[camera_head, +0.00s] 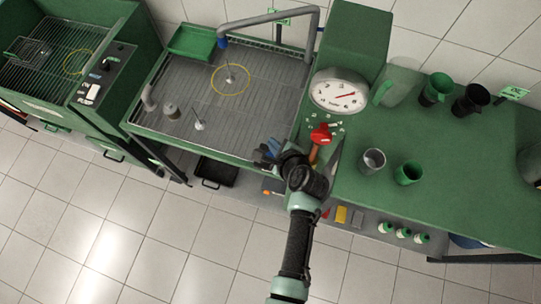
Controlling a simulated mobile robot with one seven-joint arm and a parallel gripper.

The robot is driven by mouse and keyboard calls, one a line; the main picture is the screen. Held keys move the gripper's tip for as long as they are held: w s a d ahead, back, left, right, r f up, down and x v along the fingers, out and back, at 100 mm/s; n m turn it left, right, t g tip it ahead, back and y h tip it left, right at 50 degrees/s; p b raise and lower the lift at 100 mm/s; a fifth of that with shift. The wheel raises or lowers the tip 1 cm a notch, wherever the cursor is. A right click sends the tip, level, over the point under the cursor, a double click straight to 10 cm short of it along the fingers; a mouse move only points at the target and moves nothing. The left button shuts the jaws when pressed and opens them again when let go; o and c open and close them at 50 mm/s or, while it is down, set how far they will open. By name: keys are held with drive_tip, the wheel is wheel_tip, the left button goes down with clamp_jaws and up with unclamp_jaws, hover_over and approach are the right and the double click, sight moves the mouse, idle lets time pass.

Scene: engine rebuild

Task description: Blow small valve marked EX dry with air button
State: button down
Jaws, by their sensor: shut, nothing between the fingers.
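One valve (199,125) is near the front middle of the tray. The other valve (229,78) is inside a yellow ring (245,91) farther back. I cannot read an EX mark on either. A red button-like head (321,132) with an orange part below it is at the tray's right end, by the dial. My gripper (265,157) is shut and empty over the tray's front right corner, left of the red head and apart from both valves.
A grey pipe (270,17) with a blue tip arches over the tray (165,72). A green cabinet with a rack is left. Floor in front is clear.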

sight(270, 153)
wheel_tip(270, 153, down, 7)
drive_tip(key=b, duration=0.5)
drive_tip(key=shift+b, duration=0.35)
drive_tip(key=shift+f, duration=0.2)
idle(1.3)
drive_tip(key=shift+f, duration=0.3)
drive_tip(key=shift+f+b, duration=0.55)
drive_tip(key=shift+b, duration=0.05)
idle(0.6)
idle(0.3)
drive_tip(key=shift+r+p, duration=1)
drive_tip(key=shift+p, duration=0.15)
wheel_tip(270, 153, up, 5)
drive_tip(key=p, duration=0.5)
drive_tip(key=shift+r, duration=0.1)
